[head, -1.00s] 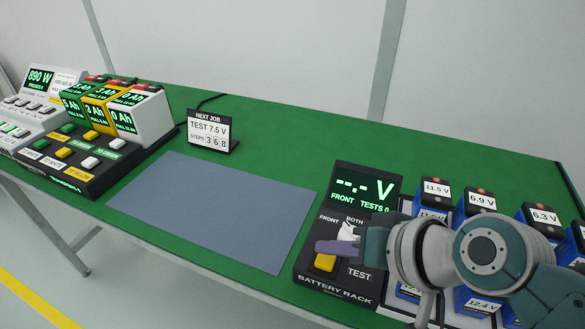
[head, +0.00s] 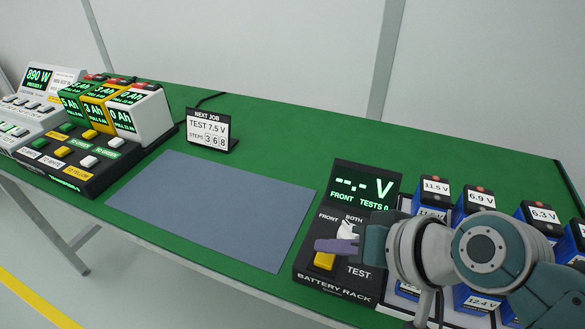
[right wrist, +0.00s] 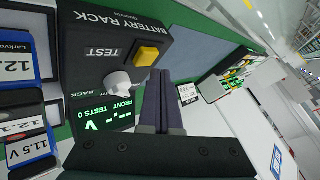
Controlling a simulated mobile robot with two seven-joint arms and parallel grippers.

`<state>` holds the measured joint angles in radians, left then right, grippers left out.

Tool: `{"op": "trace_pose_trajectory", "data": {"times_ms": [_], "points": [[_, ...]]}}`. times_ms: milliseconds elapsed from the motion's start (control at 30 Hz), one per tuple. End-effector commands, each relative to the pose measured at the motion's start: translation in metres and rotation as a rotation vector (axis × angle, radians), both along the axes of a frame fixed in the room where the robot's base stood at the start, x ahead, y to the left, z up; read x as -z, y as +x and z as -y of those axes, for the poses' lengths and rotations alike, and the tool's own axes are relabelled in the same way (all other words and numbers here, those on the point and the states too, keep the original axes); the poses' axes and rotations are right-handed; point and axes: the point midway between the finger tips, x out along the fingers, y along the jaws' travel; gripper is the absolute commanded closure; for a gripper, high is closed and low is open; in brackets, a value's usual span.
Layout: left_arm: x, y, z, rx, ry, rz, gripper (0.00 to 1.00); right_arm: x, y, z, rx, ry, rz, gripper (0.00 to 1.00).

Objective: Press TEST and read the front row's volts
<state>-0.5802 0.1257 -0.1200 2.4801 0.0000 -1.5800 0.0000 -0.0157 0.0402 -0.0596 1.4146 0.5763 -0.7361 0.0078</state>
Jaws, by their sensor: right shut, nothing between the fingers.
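The battery rack tester (head: 335,284) is a black box at the right of the table. Its yellow TEST button (head: 324,262) sits at the front; it also shows in the right wrist view (right wrist: 147,56). The white selector knob (head: 348,230) is behind the button, partly hidden by my gripper. The green display (head: 364,190) reads "--.- V", "FRONT" and "TESTS 0". My right gripper (head: 318,246) is shut and empty, its purple fingers just above and behind the button in the head view. I cannot tell whether they touch it. My left gripper is out of view.
Several blue batteries with volt labels (head: 480,198) stand right of the tester, some hidden by my right arm. A grey mat (head: 215,208) lies clear at the middle. Other devices (head: 75,165) stand at the left.

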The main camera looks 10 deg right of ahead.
Motion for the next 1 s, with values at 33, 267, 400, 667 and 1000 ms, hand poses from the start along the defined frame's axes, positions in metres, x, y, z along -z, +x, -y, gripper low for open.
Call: {"op": "trace_pose_trajectory", "data": {"times_ms": [33, 267, 400, 667, 1000], "points": [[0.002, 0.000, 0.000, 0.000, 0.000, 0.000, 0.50, 0.002, 0.000, 0.000, 0.000, 0.000, 0.000, 1.00], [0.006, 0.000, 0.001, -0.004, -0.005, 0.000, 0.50, 0.009, 0.000, 0.000, 0.000, 0.000, 0.000, 1.00], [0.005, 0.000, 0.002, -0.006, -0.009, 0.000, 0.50, 0.008, 0.000, 0.000, 0.000, 0.000, 0.000, 1.00], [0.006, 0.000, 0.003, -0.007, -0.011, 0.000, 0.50, 0.009, 0.000, 0.000, 0.000, 0.000, 0.000, 1.00], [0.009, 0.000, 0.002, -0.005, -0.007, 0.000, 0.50, 0.013, 0.000, 0.000, -0.001, -0.001, 0.000, 1.00]]}}
